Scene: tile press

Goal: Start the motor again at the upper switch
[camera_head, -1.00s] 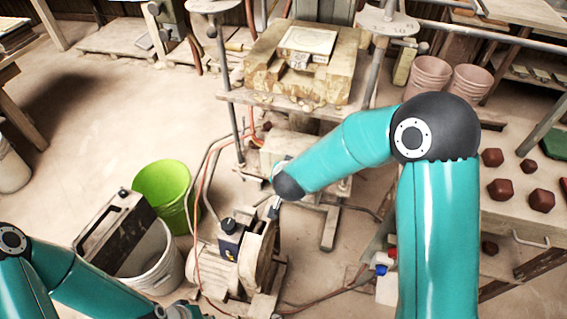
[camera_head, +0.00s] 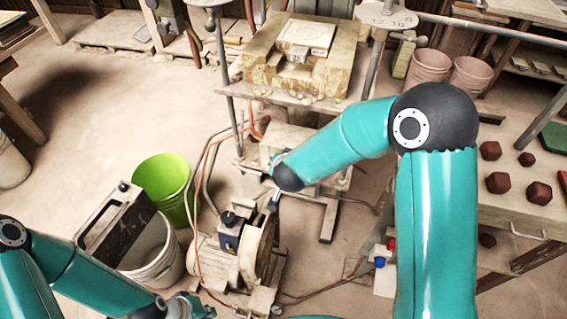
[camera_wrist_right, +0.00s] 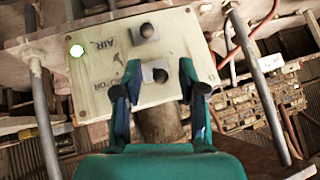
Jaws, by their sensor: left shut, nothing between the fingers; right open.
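In the right wrist view a pale switch panel (camera_wrist_right: 98,70) appears upside down. A beige motor (camera_head: 213,262) with a blue box stands below. My left gripper (camera_head: 192,307) is shut and empty at the bottom edge.
The press (camera_head: 300,72) stands behind my right arm. A green bucket (camera_head: 162,182) and a white bucket (camera_head: 155,262) stand left of the motor. Loose cables run around the motor. Floor at the left is open.

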